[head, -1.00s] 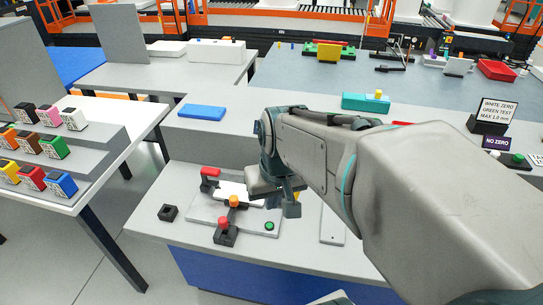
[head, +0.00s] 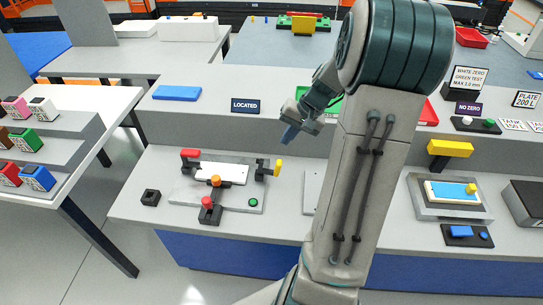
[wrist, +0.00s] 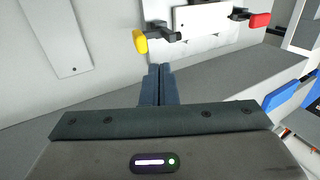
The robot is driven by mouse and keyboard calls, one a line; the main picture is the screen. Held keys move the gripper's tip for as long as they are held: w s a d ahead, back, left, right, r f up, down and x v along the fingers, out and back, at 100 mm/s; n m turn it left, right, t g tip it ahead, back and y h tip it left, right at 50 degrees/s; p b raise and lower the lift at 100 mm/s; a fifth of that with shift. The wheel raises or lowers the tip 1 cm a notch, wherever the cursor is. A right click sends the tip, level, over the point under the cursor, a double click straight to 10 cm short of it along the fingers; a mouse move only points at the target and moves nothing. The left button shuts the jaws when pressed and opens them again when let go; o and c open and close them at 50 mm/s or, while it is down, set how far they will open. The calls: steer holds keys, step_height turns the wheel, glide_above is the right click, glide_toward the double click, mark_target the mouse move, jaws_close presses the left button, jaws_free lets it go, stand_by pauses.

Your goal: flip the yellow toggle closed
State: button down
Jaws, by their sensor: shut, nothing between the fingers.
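The yellow toggle (head: 278,167) is at the right end of the grey fixture plate (head: 182,195), on a black clamp beside the white plate (head: 204,173). In the wrist view the yellow toggle (wrist: 140,41) is ahead and left of the fingertips, its handle pointing away from the white plate (wrist: 204,16). A red toggle (head: 190,153) is at the plate's far left and shows in the wrist view (wrist: 260,20). My gripper (head: 287,138) is raised above and behind the yellow toggle, apart from it. Its fingers (wrist: 159,70) are shut and empty.
An orange knob (head: 215,180) and a red knob (head: 208,202) stand at the fixture's front. A small black block (head: 150,197) sits left of it. A raised ledge with a LOCATED sign (head: 245,105) runs behind. My arm hides part of the bench to the right.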

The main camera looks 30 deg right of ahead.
steer(key=p+x, duration=0.1)
steer(key=x, duration=0.9)
stand_by(0.5)
